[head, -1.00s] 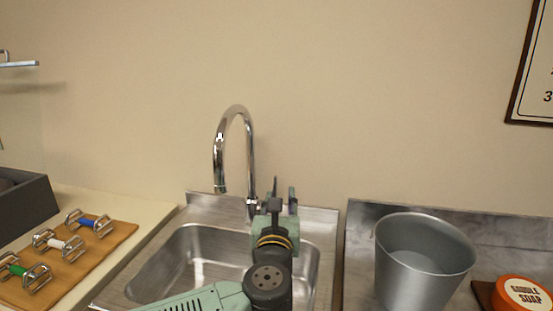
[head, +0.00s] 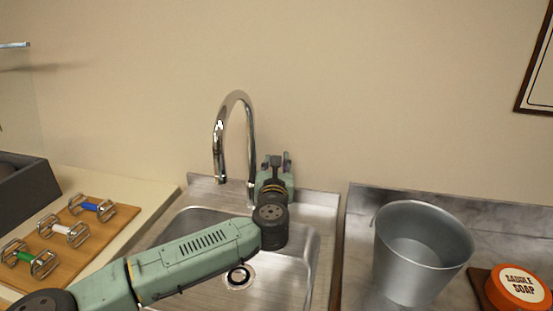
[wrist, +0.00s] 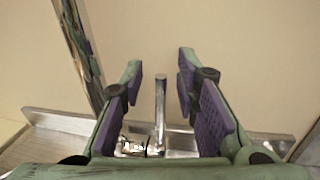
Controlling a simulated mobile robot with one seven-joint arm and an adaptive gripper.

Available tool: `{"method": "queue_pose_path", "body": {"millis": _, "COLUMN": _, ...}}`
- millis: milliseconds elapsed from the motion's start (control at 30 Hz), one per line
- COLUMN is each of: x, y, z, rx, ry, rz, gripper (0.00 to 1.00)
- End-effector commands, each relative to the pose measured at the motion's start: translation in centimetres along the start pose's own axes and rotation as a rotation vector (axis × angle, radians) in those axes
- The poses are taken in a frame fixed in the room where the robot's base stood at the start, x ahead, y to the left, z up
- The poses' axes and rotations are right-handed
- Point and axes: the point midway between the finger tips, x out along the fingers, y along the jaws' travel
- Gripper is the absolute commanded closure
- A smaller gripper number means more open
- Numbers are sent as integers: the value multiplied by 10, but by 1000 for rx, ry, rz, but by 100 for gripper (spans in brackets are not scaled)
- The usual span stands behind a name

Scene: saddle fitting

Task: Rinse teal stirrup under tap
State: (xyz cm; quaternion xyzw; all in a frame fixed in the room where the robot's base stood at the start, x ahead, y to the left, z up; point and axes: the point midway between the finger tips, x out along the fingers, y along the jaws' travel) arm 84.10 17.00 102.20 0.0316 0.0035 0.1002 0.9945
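The chrome tap (head: 249,150) arches over the steel sink (head: 215,285), its spout to the left of my gripper (head: 275,163). In the wrist view my gripper (wrist: 160,80) is open, with purple pads facing each other. The tap's upright chrome lever (wrist: 160,100) shows between the fingers, with a gap on both sides; I cannot tell whether it is within their reach. No water shows at the spout. I see no clearly teal stirrup. Metal pieces with blue (head: 92,207), white (head: 63,231) and green (head: 28,257) middles lie on a wooden board.
The wooden board (head: 122,222) lies on the left counter near a dark grey box (head: 35,195). A grey metal bucket (head: 415,265) stands right of the sink, beside an orange saddle soap tin (head: 518,287). The sink bowl looks empty around its drain (head: 238,277).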

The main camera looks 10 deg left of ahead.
Motion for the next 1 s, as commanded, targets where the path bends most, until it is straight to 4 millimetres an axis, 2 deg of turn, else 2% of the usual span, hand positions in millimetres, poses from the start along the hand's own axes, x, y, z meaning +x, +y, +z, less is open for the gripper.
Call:
{"method": "queue_pose_path", "body": {"millis": 300, "x": 3, "y": 0, "z": 0, "rx": 0, "ry": 0, "rz": 0, "gripper": 71}}
{"method": "queue_pose_path", "body": {"millis": 733, "x": 3, "y": 0, "z": 0, "rx": 0, "ry": 0, "rz": 0, "gripper": 100}}
{"method": "queue_pose_path", "body": {"millis": 1000, "x": 3, "y": 0, "z": 0, "rx": 0, "ry": 0, "rz": 1, "gripper": 100}}
